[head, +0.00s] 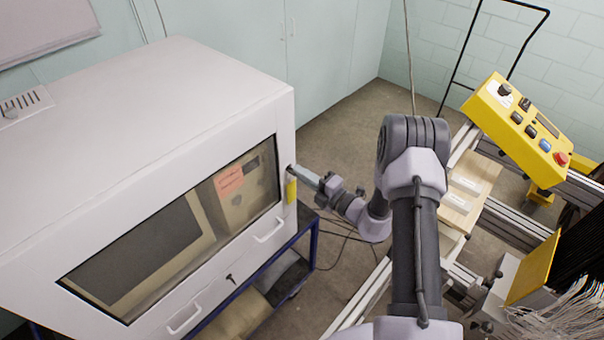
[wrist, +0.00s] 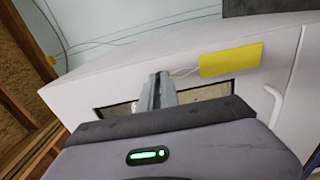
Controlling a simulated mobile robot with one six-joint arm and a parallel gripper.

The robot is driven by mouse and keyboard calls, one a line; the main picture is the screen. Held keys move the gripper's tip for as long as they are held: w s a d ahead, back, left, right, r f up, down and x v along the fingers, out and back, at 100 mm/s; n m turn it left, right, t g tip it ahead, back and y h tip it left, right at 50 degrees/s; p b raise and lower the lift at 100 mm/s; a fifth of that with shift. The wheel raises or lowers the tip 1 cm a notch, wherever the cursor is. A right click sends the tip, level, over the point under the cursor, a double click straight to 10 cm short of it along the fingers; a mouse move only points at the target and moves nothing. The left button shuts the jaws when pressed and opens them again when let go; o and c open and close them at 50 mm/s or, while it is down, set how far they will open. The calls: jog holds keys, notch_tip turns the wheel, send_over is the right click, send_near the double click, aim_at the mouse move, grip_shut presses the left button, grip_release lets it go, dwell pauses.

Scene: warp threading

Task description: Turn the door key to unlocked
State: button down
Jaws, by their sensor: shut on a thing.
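The white cabinet (head: 150,130) stands on the left, with a glazed front door (head: 175,235). My gripper (head: 295,172) reaches the cabinet's right front edge from the right. In the wrist view my gripper's narrow fingers (wrist: 158,78) are shut at the white panel. A yellow tag (head: 291,190) hangs just below the fingertips; it also shows in the wrist view (wrist: 232,60), with a thin cord running to the fingertips. The fingers are shut on the tagged key, whose body they hide. I cannot tell its turn angle.
A small black key-like part (head: 231,279) is on the cabinet's lower front, between two white handles (head: 268,232) (head: 184,320). A yellow control box (head: 520,130) and a metal frame with pale threads (head: 550,315) stand at the right. Cables lie on the floor.

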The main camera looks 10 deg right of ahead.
jog(key=c, duration=1.6)
grip_release()
jog(key=v, duration=1.7)
jog(key=shift+s+b, duration=0.2)
jog(key=shift+b, duration=0.2)
jog(key=shift+d, duration=0.15)
